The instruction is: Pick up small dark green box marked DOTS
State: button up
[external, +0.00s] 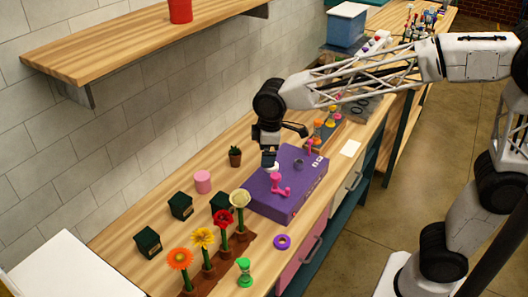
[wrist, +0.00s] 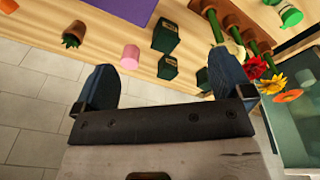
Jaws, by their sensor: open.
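Several small dark green boxes stand on the wooden bench. In the external view one is beside the purple case (external: 222,202), one is left of it (external: 181,205), and one is farther front-left (external: 148,241). The wrist view shows them beyond my fingers: one upper (wrist: 165,37), one below it (wrist: 167,67), and one partly hidden by the right finger (wrist: 203,78). Their labels are too small to read, so I cannot tell which says DOTS. My gripper (external: 270,160) is open and empty, above the far side of the purple case, apart from the boxes.
The purple case (external: 270,207) carries a pink handle (external: 280,186). A pink cylinder (external: 203,182) and potted cactus (external: 235,157) stand near the wall. Several flowers, including a red one (external: 222,218), stand in front of the boxes. A shelf (external: 140,42) overhangs the back.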

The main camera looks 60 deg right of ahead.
jog(key=w+a+f+n, duration=0.2)
jog(key=w+a+f, duration=0.1)
jog(key=w+a, duration=0.4)
jog(key=w+a+f+n, duration=0.2)
jog(key=w+a, duration=0.5)
jog(key=a, duration=0.1)
jog(key=n+g, duration=0.1)
jog(key=n, duration=0.4)
send_over(146, 236)
jog(key=f, duration=1)
jog(key=shift+w+d+f, duration=0.1)
jog(key=shift+d+f, duration=0.25)
jog(key=shift+f, duration=0.05)
jog(key=shift+a+f, duration=0.15)
jog(key=shift+a, duration=0.05)
jog(key=shift+f, duration=1.3)
jog(key=shift+a+f, duration=0.15)
jog(key=shift+f, duration=2.45)
